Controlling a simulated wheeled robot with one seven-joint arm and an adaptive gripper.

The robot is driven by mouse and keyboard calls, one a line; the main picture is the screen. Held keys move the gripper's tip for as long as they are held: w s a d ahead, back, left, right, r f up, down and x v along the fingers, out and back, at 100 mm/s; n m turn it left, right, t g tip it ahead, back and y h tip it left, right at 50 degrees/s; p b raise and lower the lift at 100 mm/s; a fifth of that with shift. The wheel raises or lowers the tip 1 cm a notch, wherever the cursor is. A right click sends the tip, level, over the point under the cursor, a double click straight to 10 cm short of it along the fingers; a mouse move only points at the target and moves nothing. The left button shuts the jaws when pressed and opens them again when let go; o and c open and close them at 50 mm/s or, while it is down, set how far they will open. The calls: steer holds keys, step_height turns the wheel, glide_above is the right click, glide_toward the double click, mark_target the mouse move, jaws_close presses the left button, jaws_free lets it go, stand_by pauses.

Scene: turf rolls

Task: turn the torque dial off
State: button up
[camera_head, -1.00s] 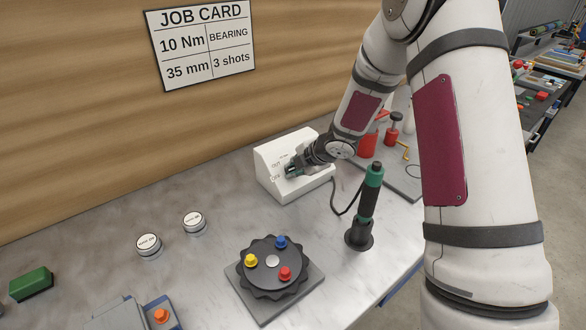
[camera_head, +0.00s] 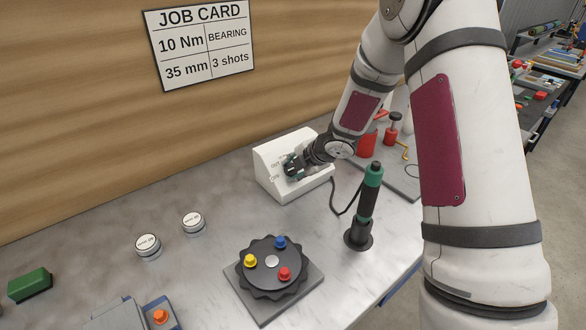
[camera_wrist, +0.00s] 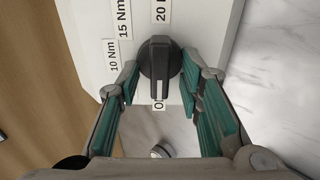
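The torque dial (camera_wrist: 159,62) is a black knob on the sloped face of a white box (camera_head: 273,172). In the wrist view its white pointer line faces a partly hidden label starting with "O" (camera_wrist: 159,104). Labels 10 Nm, 15 Nm and 20 sit around the knob's other side. My gripper (camera_wrist: 160,80) is open, with one green-padded finger on each side of the knob and a narrow gap showing at both sides. In the head view my gripper (camera_head: 291,168) is at the box face and hides the dial.
A green and black screwdriver (camera_head: 369,200) stands upright in a holder, its cable running near the box. A black rotary fixture (camera_head: 262,284) with coloured knobs and two round white-topped buttons (camera_head: 193,222) are in front. Red tools (camera_head: 392,134) stand behind my arm. Bare marble lies between.

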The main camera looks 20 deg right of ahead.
steer(key=shift+r, duration=0.1)
steer(key=v, duration=1.2)
steer(key=s+d+r+m+t+h, duration=0.1)
steer(key=s+d+r+m+h, duration=0.25)
steer(key=r+m, duration=0.35)
steer(key=s+d+r+m+t+h, duration=0.15)
steer(key=s+r+m+h, duration=0.3)
steer(key=r, duration=0.45)
steer(key=s+a+m+g+y, duration=0.1)
steer(key=s+a+m, duration=0.1)
steer(key=s, duration=0.5)
steer(key=s+a+m+g+y, duration=0.1)
steer(key=s+a+m+g, duration=0.1)
steer(key=s+m, duration=0.3)
steer(key=s+a+m+g+y, duration=0.1)
steer(key=s+a+m, duration=0.3)
steer(key=s, duration=0.6)
steer(key=shift+s+r+y, duration=0.35)
steer(key=shift+r+y, duration=0.05)
steer(key=shift+y, duration=0.2)
steer(key=shift+m, duration=0.25)
